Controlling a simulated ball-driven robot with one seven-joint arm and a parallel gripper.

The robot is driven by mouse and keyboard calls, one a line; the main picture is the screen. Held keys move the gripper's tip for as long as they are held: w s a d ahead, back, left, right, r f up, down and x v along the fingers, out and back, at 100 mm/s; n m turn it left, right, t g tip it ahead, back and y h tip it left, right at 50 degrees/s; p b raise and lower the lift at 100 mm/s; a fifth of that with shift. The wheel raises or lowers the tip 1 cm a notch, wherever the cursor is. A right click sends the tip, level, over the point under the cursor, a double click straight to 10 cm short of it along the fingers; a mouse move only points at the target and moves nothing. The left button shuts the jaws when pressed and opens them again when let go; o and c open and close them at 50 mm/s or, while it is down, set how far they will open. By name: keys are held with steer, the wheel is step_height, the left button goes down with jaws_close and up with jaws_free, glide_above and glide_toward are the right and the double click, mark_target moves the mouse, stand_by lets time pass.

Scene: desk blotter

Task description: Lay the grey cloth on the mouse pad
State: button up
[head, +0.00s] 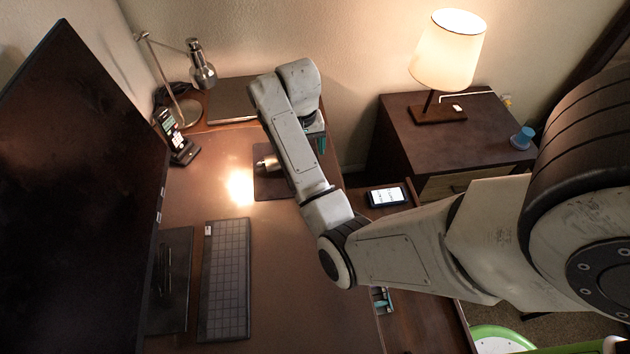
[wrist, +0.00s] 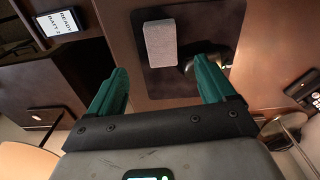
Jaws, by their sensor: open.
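The grey cloth (wrist: 160,45) shows in the wrist view as a small folded rectangle. It appears to lie flat within the outline of the dark mouse pad (wrist: 140,50), near one end of it. In the head view part of the mouse pad (head: 268,187) shows on the desk, and my arm hides the cloth. My gripper (wrist: 163,82) is open, its two teal fingers apart with nothing between them. The cloth shows beyond the fingertips, and I see no contact. In the head view the gripper (head: 319,140) is mostly hidden behind my arm.
A keyboard (head: 226,280), monitor (head: 75,190), desk phone (head: 178,140) and desk lamp (head: 202,75) share the desk.

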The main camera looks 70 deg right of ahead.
steer(key=s+a+f+n, duration=0.1)
steer(key=s+a+n, duration=0.2)
steer(key=a, duration=0.4)
steer(key=s+a+f+n, duration=0.2)
steer(key=s+a+n, duration=0.2)
steer(key=s+a, duration=0.2)
steer(key=s+a+f+n+t, duration=0.1)
steer(key=s+a+n, duration=0.2)
steer(key=a, duration=0.7)
steer(key=shift+s+f+n, duration=0.3)
steer(key=shift+s+f, duration=0.1)
steer(key=shift+s, duration=0.75)
